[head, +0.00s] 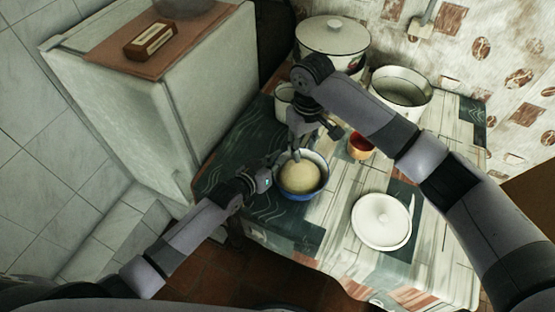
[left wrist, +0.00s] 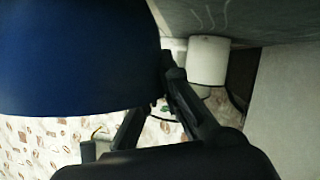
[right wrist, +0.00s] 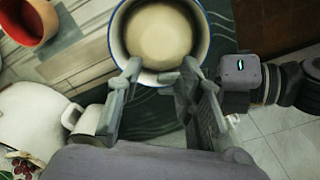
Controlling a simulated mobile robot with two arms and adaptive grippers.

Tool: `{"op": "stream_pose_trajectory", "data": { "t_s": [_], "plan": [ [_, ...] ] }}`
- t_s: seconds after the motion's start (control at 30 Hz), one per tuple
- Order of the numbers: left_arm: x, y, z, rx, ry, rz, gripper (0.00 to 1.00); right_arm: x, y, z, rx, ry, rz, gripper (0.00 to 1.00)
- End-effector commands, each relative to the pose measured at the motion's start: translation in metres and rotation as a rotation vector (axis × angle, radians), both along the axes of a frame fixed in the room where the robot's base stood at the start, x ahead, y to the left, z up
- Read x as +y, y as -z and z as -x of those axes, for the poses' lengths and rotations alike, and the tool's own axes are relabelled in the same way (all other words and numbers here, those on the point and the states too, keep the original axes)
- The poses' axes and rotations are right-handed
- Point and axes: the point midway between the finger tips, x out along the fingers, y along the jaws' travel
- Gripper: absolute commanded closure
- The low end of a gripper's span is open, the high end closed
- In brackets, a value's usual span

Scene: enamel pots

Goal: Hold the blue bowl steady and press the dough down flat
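The blue bowl (head: 302,196) stands upright on the table with a pale round mound of dough (head: 299,176) in it. The bowl (right wrist: 202,62) and dough (right wrist: 158,36) also show in the right wrist view. My left gripper (head: 267,176) is at the bowl's left rim. In the left wrist view its fingers close in at the edge of the bowl (left wrist: 75,55), one partly hidden behind the wall; it looks shut on the rim. My right gripper (right wrist: 162,68) is open and empty, its fingertips apart near the bowl's rim, on the back side in the head view.
A red-orange cup (head: 360,147) stands right of the bowl. A large lidded pot (head: 333,45), an open pot (head: 401,92) and a white mug (head: 284,103) stand behind. A white fridge (head: 130,100) is at the left.

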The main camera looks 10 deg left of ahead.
Motion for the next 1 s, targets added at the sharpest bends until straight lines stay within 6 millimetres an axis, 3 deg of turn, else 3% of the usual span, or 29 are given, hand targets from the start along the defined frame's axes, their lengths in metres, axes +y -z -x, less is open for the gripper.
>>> {"op": "stream_pose_trajectory", "data": {
  "t_s": [0.27, 0.43, 0.77, 1.0],
  "plan": [
    [0.0, 0.0, 0.0, 0.001, -0.001, 0.0, 1.0, 0.0, 0.0, 0.0, 0.0, 0.0, 0.0, 0.67],
    [0.0, 0.0, 0.0, 0.0, -0.001, 0.0, 1.0, 0.0, 0.003, 0.001, -0.025, 0.052, -0.005, 0.78],
    [0.001, 0.0, -0.001, 0.0, -0.001, 0.0, 1.0, -0.002, 0.008, 0.002, -0.168, 0.365, -0.07, 1.0],
    [0.0, 0.0, 0.0, -0.001, -0.001, 0.0, 1.0, -0.003, 0.024, 0.001, -0.185, 0.406, -0.079, 1.0]
  ]
}}
